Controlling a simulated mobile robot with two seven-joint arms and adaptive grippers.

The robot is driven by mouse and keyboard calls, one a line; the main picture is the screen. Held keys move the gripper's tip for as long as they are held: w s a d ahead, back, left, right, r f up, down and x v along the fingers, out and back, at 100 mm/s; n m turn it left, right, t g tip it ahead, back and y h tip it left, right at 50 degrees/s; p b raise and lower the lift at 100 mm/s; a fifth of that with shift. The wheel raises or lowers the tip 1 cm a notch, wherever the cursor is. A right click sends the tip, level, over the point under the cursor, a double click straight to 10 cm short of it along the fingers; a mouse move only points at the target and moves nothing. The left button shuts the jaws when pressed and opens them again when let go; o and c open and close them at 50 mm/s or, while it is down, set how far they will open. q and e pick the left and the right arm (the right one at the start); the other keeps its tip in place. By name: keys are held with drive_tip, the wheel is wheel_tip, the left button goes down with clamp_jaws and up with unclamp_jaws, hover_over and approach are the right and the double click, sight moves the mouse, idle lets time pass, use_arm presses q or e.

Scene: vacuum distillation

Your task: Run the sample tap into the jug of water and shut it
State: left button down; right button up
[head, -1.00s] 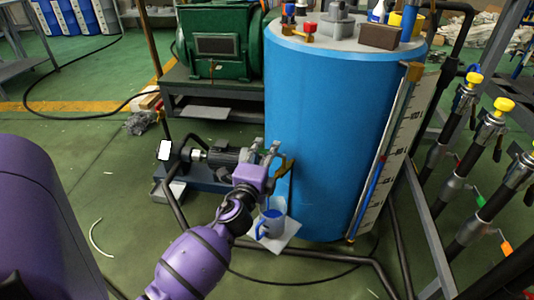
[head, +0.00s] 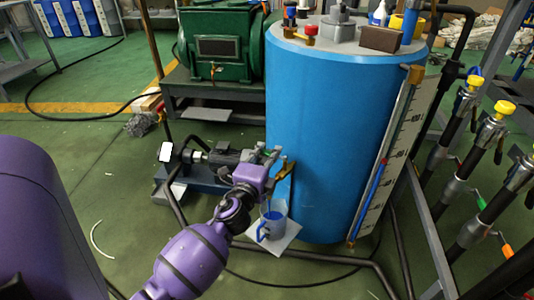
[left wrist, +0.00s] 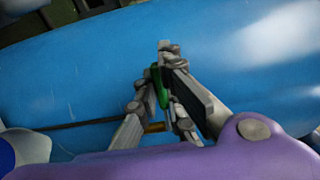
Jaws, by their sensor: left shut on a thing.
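The sample tap (head: 287,170) is a small brass fitting low on the front of the blue tank (head: 325,130). My left gripper (head: 273,156) is at the tap. In the left wrist view its fingers (left wrist: 165,85) are shut on the tap's green handle (left wrist: 154,88), partly hidden between them. The jug (head: 271,222), blue and grey with a blue handle, stands upright below the tap on a white sheet. A pale blue strip shows between tap and jug; I cannot tell whether it is running water. My right gripper is not in view.
A pump (head: 225,157) on a base is left of the tap, with a green machine (head: 220,45) behind. Dark pipes run along the floor around the jug. A level scale (head: 385,155) is on the tank's right. Valves with yellow caps (head: 505,107) stand farther right.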

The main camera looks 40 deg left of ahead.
use_arm(q)
drive_tip(key=m+h, duration=0.1)
drive_tip(key=t+h, duration=0.1)
drive_tip(key=shift+w+a+r+m+h+p, duration=0.1)
drive_tip(key=shift+w+a+m+h+p, duration=0.05)
drive_tip(key=shift+w+m+h+p, duration=0.25)
drive_tip(key=shift+w+m+h, duration=0.25)
drive_tip(key=shift+m+h, duration=0.25)
drive_tip(key=shift+h, duration=0.2)
drive_tip(key=c, duration=1.9)
unclamp_jaws()
drive_tip(key=shift+o, duration=0.2)
drive_tip(key=s+d, duration=0.1)
drive_tip(key=s, duration=1.1)
drive_tip(key=shift+d, duration=0.4)
